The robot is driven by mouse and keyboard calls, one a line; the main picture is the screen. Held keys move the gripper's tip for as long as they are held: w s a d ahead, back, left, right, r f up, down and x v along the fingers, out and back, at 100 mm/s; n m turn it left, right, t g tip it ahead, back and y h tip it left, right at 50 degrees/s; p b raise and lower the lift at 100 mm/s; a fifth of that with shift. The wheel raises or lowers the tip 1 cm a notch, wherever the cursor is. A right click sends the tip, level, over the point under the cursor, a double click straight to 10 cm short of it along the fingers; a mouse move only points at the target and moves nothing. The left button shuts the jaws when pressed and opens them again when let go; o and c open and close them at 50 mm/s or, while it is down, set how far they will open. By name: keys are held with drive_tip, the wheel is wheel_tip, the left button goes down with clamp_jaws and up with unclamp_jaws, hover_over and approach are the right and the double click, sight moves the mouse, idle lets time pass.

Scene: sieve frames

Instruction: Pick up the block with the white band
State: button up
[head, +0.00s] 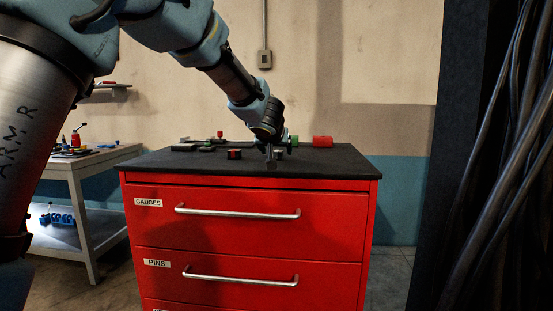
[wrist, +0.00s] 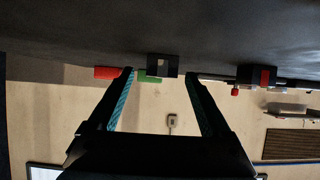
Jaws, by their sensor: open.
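A dark block with a pale white patch (wrist: 163,58) shows in the wrist view, between and just beyond my fingertips. In the head view a small dark block with a pale mark (head: 279,155) sits on the black cabinet top, partly hidden by my gripper (head: 270,163). My gripper also shows in the wrist view (wrist: 158,75), with its two fingers spread apart and nothing held between them. It is low over the cabinet top. I cannot tell how far the tips are from the block.
A black block with a red band (head: 234,154) stands left of my gripper. A red block (head: 322,141) lies at the back right, with a green piece (wrist: 150,77) near it. Several small items lie at the back left. The front of the black cabinet top (head: 190,170) is clear.

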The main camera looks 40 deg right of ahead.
drive_tip(key=shift+w+d+f, duration=0.15)
drive_tip(key=shift+w+d, duration=0.05)
drive_tip(key=shift+w, duration=0.05)
drive_tip(key=shift+c, duration=0.3)
clamp_jaws()
idle(0.4)
